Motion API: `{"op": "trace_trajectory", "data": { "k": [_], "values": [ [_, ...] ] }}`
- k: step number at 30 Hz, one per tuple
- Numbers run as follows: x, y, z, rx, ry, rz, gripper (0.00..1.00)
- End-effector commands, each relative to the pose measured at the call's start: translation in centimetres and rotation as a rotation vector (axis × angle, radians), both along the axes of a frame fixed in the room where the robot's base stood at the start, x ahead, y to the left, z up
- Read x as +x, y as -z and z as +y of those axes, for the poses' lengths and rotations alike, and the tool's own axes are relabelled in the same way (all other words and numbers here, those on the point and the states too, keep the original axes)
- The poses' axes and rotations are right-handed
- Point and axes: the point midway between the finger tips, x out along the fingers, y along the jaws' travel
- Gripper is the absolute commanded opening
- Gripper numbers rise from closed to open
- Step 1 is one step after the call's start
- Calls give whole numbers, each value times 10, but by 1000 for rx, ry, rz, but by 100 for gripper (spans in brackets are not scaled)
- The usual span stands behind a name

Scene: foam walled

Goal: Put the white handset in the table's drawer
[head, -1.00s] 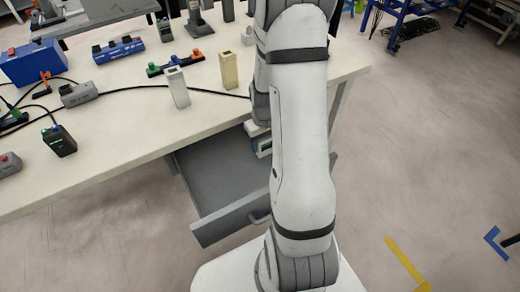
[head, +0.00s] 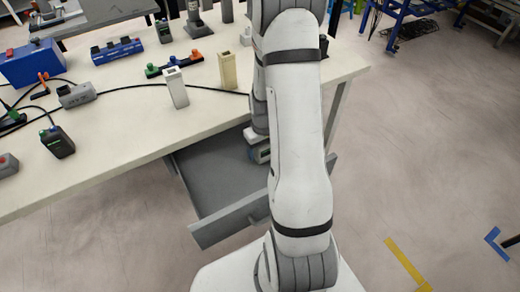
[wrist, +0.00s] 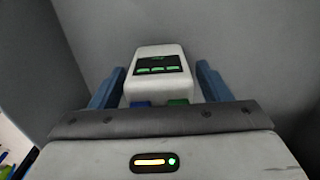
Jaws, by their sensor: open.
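The white handset (wrist: 158,62) shows in the wrist view, with a dark panel and green-lit keys on its face and a blue and a green part at its near end. It is over or on the grey floor of the drawer; contact is hard to tell. My gripper (wrist: 160,68) is open, its blue fingers on either side of the handset with a gap at each side. In the head view the grey drawer (head: 215,190) is pulled out under the table, and my gripper (head: 260,152) is inside it at the right, partly behind my arm. I cannot make out the handset there.
The table top (head: 115,140) is above the drawer. A white upright block (head: 176,88) and a cream one (head: 228,70) stand near its edge. Cables, a dark device (head: 58,141) and a blue box (head: 33,63) are to the left. The drawer's left part is clear.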

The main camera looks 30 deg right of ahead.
Motion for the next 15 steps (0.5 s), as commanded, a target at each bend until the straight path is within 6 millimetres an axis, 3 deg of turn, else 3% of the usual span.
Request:
{"op": "trace_trajectory", "data": {
  "k": [7,15],
  "values": [
    [1,-16,-1,-2,1,-5,71],
    [1,-75,-1,-3,1,-6,71]
  ]
}}
